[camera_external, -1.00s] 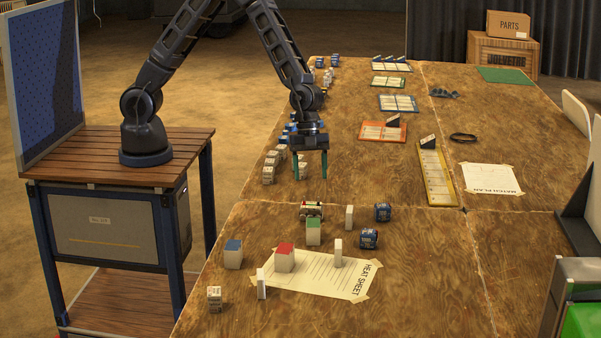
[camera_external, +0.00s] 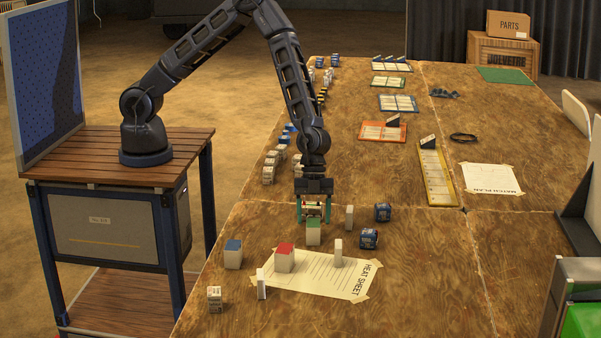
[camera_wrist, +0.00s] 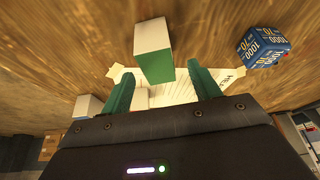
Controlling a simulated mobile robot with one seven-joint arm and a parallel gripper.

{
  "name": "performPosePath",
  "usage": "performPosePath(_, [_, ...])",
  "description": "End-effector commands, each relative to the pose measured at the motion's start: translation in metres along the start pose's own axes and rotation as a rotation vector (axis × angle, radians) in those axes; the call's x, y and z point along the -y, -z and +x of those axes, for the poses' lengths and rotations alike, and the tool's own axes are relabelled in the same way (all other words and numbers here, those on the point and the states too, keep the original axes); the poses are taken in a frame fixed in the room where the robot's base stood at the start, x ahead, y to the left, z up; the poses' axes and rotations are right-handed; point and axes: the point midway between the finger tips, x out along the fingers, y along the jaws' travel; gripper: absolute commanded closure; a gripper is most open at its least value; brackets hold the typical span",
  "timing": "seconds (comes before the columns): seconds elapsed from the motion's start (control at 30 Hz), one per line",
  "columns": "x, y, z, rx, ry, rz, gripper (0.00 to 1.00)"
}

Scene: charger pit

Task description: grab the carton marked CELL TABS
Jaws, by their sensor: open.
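No label reading CELL TABS is legible in either view. Small white printed cartons stand at the table's left edge (camera_external: 267,175), and another stands at the front left (camera_external: 214,299); their print is too small to read. My gripper (camera_external: 314,215) is open, pointing down low over the table, just behind the green-topped white block (camera_external: 313,234). A small dark and red item (camera_external: 312,209) shows at the fingers; I cannot tell whether it is between them. In the wrist view the open green fingers (camera_wrist: 165,88) have a white and green block (camera_wrist: 153,50) beyond them, apart.
Blue printed boxes stand right of my gripper (camera_external: 369,238); one shows in the wrist view (camera_wrist: 263,47). Blue-topped (camera_external: 233,256) and red-topped (camera_external: 284,259) blocks and thin white blocks stand around the heat sheet (camera_external: 325,286).

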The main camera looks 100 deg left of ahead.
Motion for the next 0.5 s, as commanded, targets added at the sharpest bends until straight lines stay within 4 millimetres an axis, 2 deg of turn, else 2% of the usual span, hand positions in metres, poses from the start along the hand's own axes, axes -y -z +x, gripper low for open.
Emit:
performPosePath(0.17, [-0.001, -0.003, 0.015, 0.001, -0.001, -0.001, 0.38])
performPosePath(0.4, [-0.001, -0.005, 0.046, 0.0, 0.0, -0.001, 0.38])
performPosePath(0.5, [-0.001, -0.006, 0.051, 0.0, 0.0, -0.001, 0.38])
